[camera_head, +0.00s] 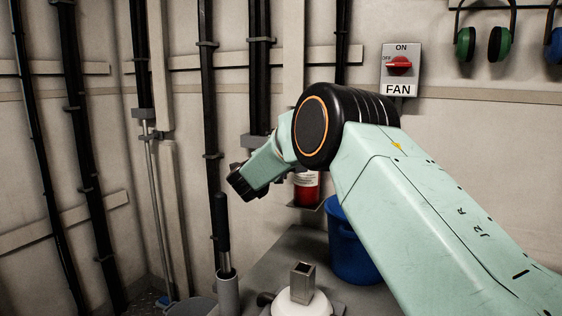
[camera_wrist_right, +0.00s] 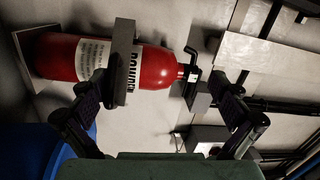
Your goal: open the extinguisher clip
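The red extinguisher (camera_wrist_right: 75,58) lies across the upper left of the right wrist view, with white labels and a black valve end at its right. A grey bar, apparently the clip (camera_wrist_right: 124,60), crosses the front of its body. My right gripper (camera_wrist_right: 162,80) is open, its dark fingers wide apart, one near the clip and one near the valve end. I cannot tell whether a finger touches the clip. In the head view the lower part of the extinguisher (camera_head: 307,190) shows behind my right arm, which hides the rest. My left gripper is not in view.
A blue bin (camera_head: 350,245) stands below the extinguisher. A FAN switch (camera_head: 400,68) and green ear defenders (camera_head: 484,42) are on the wall. Black vertical pipes (camera_head: 208,130) run up the left wall. A black-handled rod (camera_head: 222,225) stands in a grey tube.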

